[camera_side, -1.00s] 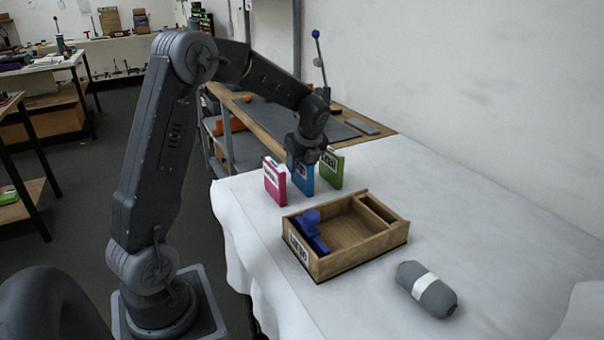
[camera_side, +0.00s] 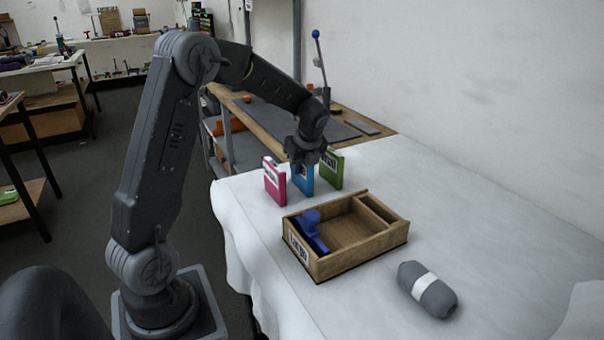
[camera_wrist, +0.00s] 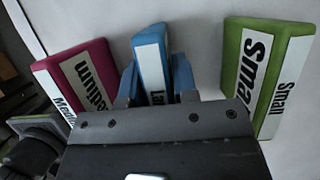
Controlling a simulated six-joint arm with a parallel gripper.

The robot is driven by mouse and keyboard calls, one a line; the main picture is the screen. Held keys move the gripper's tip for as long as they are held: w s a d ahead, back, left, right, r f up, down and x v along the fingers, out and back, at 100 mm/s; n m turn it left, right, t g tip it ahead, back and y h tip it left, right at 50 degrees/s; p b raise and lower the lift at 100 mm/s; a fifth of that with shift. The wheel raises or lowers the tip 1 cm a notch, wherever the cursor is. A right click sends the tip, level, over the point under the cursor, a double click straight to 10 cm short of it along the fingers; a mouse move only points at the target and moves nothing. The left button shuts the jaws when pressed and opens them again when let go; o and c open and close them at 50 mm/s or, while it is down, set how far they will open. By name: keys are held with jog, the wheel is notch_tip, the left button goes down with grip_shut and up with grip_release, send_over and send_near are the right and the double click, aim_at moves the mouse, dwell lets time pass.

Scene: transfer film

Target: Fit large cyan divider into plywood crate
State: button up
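The cyan divider (camera_side: 303,182) stands upright on the white-covered table between a magenta and a green one. In the wrist view the cyan divider (camera_wrist: 149,58) shows a white label starting "La". My gripper (camera_side: 304,160) is right over it, pointing down, and hides its top in the side view. In the wrist view the gripper's bluish fingers (camera_wrist: 156,82) stand on either side of the divider and look open; contact is not clear. The plywood crate (camera_side: 352,262) sits nearer the side camera, with a white label on its front-left wall.
The magenta divider (camera_side: 274,184) and green divider (camera_side: 333,172) stand close on each side. A blue knobbed piece (camera_side: 312,230) lies inside the crate's left end; a narrow compartment is at its right. A grey roll (camera_side: 428,290) lies right of the crate. The table's right side is clear.

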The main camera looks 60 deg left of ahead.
grip_shut()
